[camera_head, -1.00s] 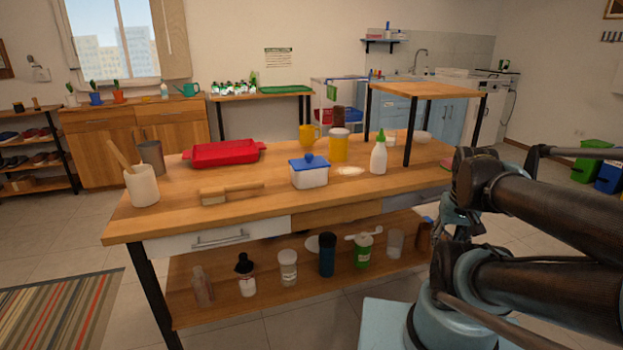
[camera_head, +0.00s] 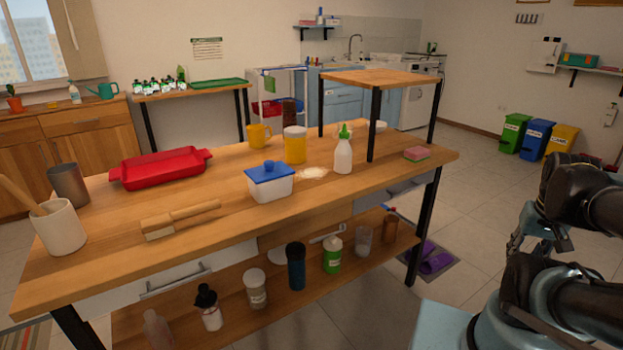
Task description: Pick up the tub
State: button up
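A white tub (camera_head: 271,187) with a blue lid and a round blue knob stands upright near the middle front of the wooden table. It rests on the tabletop with nothing touching it. Parts of my arm show at the right edge, off the table and well apart from the tub. I cannot make out my gripper's fingers in this view.
A wooden brush (camera_head: 180,219) lies left of the tub; a red tray (camera_head: 160,168) is behind-left. A yellow-filled jar (camera_head: 295,146), white powder (camera_head: 312,173) and a green-capped bottle (camera_head: 343,154) stand behind and right. A raised shelf (camera_head: 380,77) covers the table's back right.

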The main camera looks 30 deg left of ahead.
aim_at(266, 193)
jog(key=z, duration=0.75)
jog(key=k, duration=2.6)
jog(key=u, duration=1)
jog(key=i, duration=1)
